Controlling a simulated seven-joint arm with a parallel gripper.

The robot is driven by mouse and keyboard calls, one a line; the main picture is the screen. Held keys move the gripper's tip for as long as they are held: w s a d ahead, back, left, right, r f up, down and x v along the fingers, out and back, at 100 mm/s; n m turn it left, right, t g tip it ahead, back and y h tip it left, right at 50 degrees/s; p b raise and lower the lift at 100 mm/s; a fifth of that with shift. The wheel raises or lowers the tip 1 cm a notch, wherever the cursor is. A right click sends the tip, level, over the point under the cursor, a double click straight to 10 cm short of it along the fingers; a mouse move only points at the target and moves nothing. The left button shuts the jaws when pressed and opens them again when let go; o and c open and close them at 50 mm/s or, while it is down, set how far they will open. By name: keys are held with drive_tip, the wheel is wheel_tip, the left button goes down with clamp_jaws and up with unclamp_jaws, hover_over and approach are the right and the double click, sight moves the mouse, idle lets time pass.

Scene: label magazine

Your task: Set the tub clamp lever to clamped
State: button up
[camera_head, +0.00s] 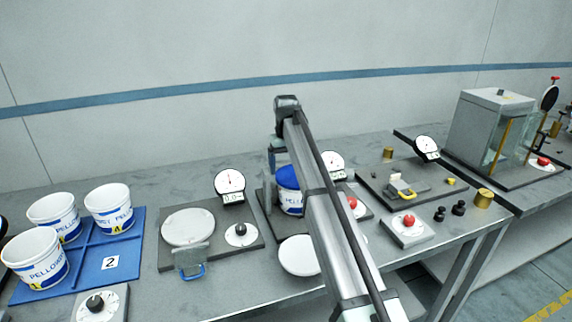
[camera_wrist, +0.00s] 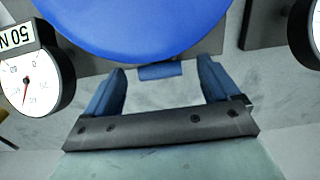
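A white tub with a blue lid (camera_head: 289,178) stands on a grey station, partly hidden by my arm. The blue lid (camera_wrist: 140,25) fills the upper part of the wrist view. My gripper (camera_head: 277,158) is just behind the tub in the head view. In the wrist view my gripper (camera_wrist: 162,80) is open, its blue fingers apart. A small blue bar (camera_wrist: 160,72) lies between the fingertips at the lid's edge, with no finger visibly touching it. I cannot tell whether this bar is the clamp lever, nor the lever's setting.
A dial gauge (camera_head: 332,162) stands close to the tub; a gauge marked 50 N (camera_wrist: 27,82) shows left of the fingers. A red knob (camera_head: 352,203) is right of my arm. Open white tubs (camera_head: 109,207) stand on a blue tray (camera_head: 90,252) at left.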

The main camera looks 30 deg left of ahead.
drive_tip(key=c, duration=1.4)
drive_tip(key=shift+s+d+f+t+y, duration=0.15)
drive_tip(key=shift+s+d+t+y, duration=0.15)
drive_tip(key=shift+s+t+y, duration=0.1)
drive_tip(key=shift+w+a, duration=0.1)
drive_tip(key=shift+w, duration=0.05)
drive_tip(key=o, duration=1.5)
drive_tip(key=shift+o, duration=0.2)
wheel_tip(320, 180, up, 14)
drive_tip(key=shift+s+d, duration=0.45)
drive_tip(key=shift+f, duration=0.1)
